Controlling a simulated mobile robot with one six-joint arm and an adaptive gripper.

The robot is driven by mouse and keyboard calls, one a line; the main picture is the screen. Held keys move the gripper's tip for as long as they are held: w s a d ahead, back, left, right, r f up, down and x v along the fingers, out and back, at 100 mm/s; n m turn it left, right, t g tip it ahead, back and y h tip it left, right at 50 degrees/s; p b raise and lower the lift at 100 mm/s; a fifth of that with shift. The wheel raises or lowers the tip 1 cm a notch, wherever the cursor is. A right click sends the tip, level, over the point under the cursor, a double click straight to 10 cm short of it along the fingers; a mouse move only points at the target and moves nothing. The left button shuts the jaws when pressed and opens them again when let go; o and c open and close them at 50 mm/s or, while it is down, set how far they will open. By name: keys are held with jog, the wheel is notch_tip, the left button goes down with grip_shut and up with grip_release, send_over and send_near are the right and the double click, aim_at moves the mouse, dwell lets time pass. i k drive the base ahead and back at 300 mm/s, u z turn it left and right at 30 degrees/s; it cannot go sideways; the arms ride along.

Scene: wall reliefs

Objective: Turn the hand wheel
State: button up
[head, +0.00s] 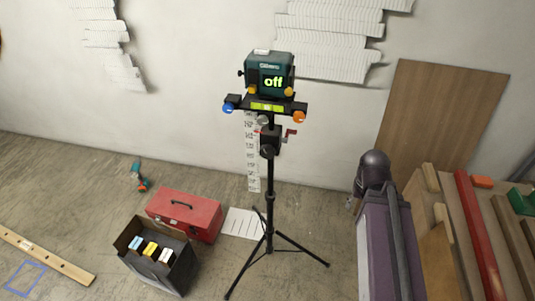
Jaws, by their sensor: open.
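A black tripod (269,205) stands upright on the floor near the wall, its legs spread. On its column sits a dark clamp with a round dark knob (267,151) and a small red crank handle (290,133) on the right side. These are the only wheel-like parts I make out, and I cannot tell which is the hand wheel. My gripper is not clearly visible.
A red toolbox (186,213) and an open dark box (140,263) stand left of the tripod. A teal drill (139,176) lies farther left. A brown board (432,110) leans on the wall; stacked planks (440,235) fill the right. Floor left of the toolbox is mostly clear.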

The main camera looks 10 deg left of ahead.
aim_at(268, 152)
jog(key=z, duration=0.3)
jog(key=k, duration=1.65)
jog(key=u, duration=0.3)
jog(key=i, duration=0.95)
